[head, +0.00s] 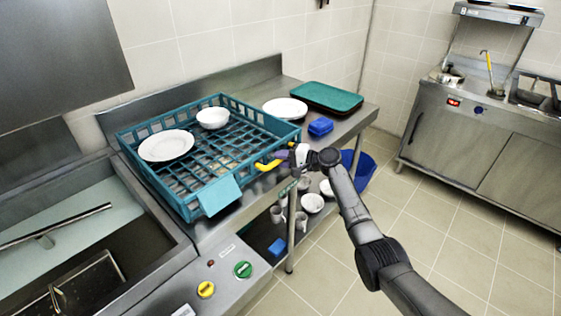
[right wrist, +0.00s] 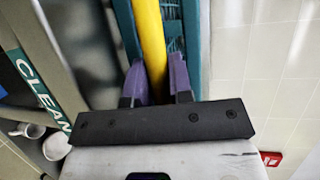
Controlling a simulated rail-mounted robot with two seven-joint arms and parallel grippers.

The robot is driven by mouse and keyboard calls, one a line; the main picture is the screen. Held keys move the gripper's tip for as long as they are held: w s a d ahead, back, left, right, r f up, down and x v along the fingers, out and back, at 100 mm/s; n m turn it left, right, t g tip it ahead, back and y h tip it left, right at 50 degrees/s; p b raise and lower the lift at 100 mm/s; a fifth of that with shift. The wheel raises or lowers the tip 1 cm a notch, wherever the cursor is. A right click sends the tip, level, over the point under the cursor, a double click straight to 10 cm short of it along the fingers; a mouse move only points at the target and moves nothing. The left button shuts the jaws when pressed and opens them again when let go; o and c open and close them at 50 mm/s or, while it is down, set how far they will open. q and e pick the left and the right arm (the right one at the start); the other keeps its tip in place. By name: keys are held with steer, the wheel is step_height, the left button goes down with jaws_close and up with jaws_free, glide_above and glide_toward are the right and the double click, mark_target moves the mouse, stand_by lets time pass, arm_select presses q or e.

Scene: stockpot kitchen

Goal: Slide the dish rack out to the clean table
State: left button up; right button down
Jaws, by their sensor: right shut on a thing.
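The teal dish rack (head: 152,180) sits on the steel counter beside the sink, with a white plate (head: 166,145) and a white bowl (head: 213,118) in it. A yellow handle (head: 268,166) is on its near right side; the handle also shows in the right wrist view (right wrist: 150,35). My right gripper (head: 284,156) is shut on this handle, its purple fingers (right wrist: 158,82) on either side of it. The clean table (head: 345,125) extends to the right of the rack, and a green CLEAN label (right wrist: 38,82) shows on its edge. My left gripper is out of view.
A white plate (head: 285,108), a blue block-like item (head: 320,126) and a green-topped tray stack (head: 327,96) stand on the table right of the rack. Cups and bowls sit on the shelf below. A blue bin (head: 363,170) stands on the floor.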

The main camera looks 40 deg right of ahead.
steer(key=shift+d+f, duration=0.1)
steer(key=c, duration=1.4)
jaws_free()
steer(key=shift+c, duration=0.2)
steer(key=o, duration=0.4)
steer(key=shift+d, duration=0.25)
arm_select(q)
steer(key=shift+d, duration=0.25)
arm_select(e)
steer(key=shift+a, duration=0.15)
steer(key=shift+s+d+r, duration=0.2)
steer(key=shift+s, duration=0.1)
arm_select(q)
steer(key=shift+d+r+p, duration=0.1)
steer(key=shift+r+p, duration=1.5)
arm_select(e)
steer(key=shift+v, duration=6.55)
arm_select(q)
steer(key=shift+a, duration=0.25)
